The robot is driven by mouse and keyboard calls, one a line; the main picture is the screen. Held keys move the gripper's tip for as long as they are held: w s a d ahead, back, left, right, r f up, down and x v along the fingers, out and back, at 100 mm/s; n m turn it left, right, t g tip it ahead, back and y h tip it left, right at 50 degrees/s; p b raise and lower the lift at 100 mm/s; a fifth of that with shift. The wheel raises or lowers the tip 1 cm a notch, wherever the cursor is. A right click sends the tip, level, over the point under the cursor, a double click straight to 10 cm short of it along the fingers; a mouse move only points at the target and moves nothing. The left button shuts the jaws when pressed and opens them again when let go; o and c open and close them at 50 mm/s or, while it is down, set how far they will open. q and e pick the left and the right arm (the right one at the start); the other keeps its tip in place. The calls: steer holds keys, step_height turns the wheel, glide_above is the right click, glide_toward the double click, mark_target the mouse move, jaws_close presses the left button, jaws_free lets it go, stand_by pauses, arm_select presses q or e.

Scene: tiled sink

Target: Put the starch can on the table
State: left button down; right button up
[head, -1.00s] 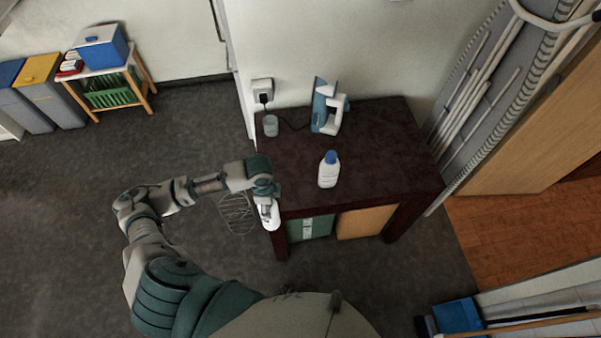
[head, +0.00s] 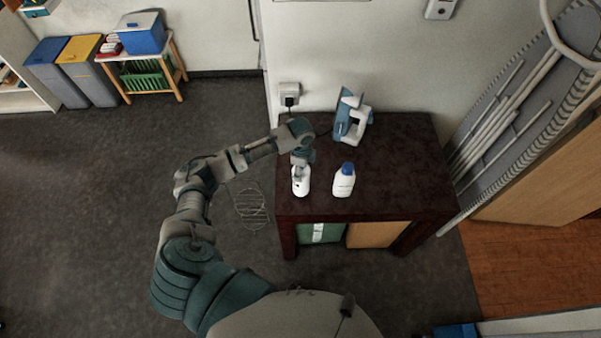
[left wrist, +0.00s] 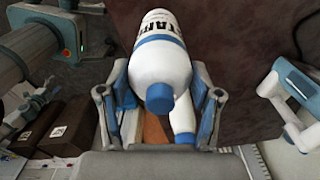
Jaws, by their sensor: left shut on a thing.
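My left gripper (head: 301,162) is shut on the white starch can (head: 300,181), upright at the left front part of the dark table (head: 390,190). I cannot tell whether the can's base touches the tabletop. In the left wrist view the can (left wrist: 160,62), white with blue bands, dark lettering and a blue cap, sits between both fingers of the gripper (left wrist: 158,100). A white bottle with a blue cap (head: 344,180) stands on the table just right of the can. My right gripper is out of view.
A blue and white iron (head: 352,120) stands at the table's back, near a wall socket (head: 289,95). The table's right half is clear. Green and tan boxes (head: 376,234) sit beneath it. An ironing board (head: 510,110) leans at the right.

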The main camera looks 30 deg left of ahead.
arm_select(q)
steer(key=shift+w, duration=0.2)
steer(key=shift+f, duration=0.3)
steer(key=f, duration=0.1)
steer(key=a+f, duration=0.1)
steer(key=f, duration=0.1)
steer(key=shift+a, duration=0.1)
steer(key=shift+c, duration=1.1)
jaws_free()
steer(key=shift+s+f, duration=0.1)
step_height(320, 180, up, 12)
steer(key=shift+f, duration=0.15)
steer(key=shift+d+r, duration=0.3)
steer(key=shift+d, duration=0.05)
steer(key=shift+a, duration=0.15)
